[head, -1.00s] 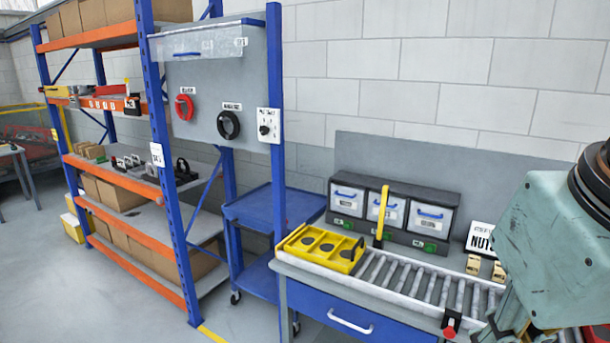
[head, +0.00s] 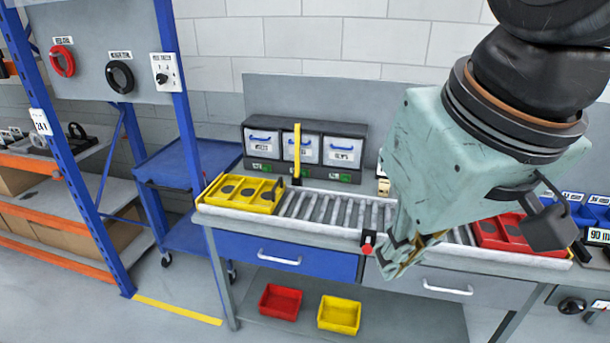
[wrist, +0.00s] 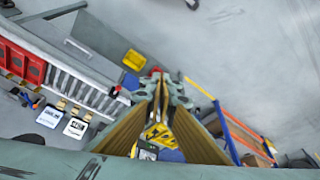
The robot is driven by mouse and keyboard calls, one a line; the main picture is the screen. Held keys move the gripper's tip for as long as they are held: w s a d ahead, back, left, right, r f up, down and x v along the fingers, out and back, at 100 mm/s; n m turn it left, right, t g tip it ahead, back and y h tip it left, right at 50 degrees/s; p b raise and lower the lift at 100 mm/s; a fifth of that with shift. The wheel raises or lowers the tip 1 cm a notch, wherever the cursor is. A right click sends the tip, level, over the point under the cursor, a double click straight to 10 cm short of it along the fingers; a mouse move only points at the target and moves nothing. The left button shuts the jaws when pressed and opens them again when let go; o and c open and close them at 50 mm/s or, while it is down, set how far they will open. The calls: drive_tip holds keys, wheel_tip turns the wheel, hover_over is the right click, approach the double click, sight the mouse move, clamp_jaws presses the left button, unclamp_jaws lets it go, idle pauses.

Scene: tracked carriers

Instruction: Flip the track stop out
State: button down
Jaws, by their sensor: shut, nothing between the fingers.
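The roller track (head: 335,208) runs along the bench. A yellow bar (head: 297,155) stands upright at its back edge, beside the yellow carrier (head: 238,207) at the left end. A red knob (head: 367,249) on a dark bracket sits at the track's front rail. I cannot tell for certain which of these is the track stop. My gripper (head: 398,268) is shut and empty, close to the right of the red knob in the head view. In the wrist view its tan fingers converge near a red spot (wrist: 155,71).
A red carrier (head: 510,234) sits at the track's right end. Labelled bins (head: 298,150) stand behind the track. My arm hides part of the track's right half. Red (head: 281,301) and yellow (head: 339,314) bins are on the shelf below. A blue cart (head: 190,163) stands left.

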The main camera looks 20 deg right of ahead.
drive_tip(key=w+d+r+m+g+p, duration=0.1)
drive_tip(key=w+d+r, duration=0.1)
drive_tip(key=w, duration=0.7)
drive_tip(key=w+d+r+m+g, duration=0.1)
drive_tip(key=w+d+r, duration=0.15)
drive_tip(key=w, duration=0.65)
drive_tip(key=w+d+f+m+g+p, duration=0.1)
drive_tip(key=w+d+f, duration=0.15)
drive_tip(key=w, duration=0.55)
drive_tip(key=w+d+f+g, duration=0.1)
drive_tip(key=w+d, duration=0.3)
drive_tip(key=w, duration=0.4)
drive_tip(key=w+d+f+m+g+y+p, duration=0.1)
drive_tip(key=w+d+f+m+g+p, duration=0.1)
drive_tip(key=w+d+f, duration=1.25)
drive_tip(key=f, duration=0.4)
drive_tip(key=w+d+f+m+g+y, duration=0.1)
drive_tip(key=w+d+f, duration=0.3)
drive_tip(key=f, duration=0.5)
drive_tip(key=shift+w+d+f+g+p, duration=0.25)
drive_tip(key=shift+w+d+g+p, duration=0.1)
drive_tip(key=shift+d, duration=0.25)
drive_tip(key=shift+s+f, duration=0.1)
drive_tip(key=shift+f, duration=0.05)
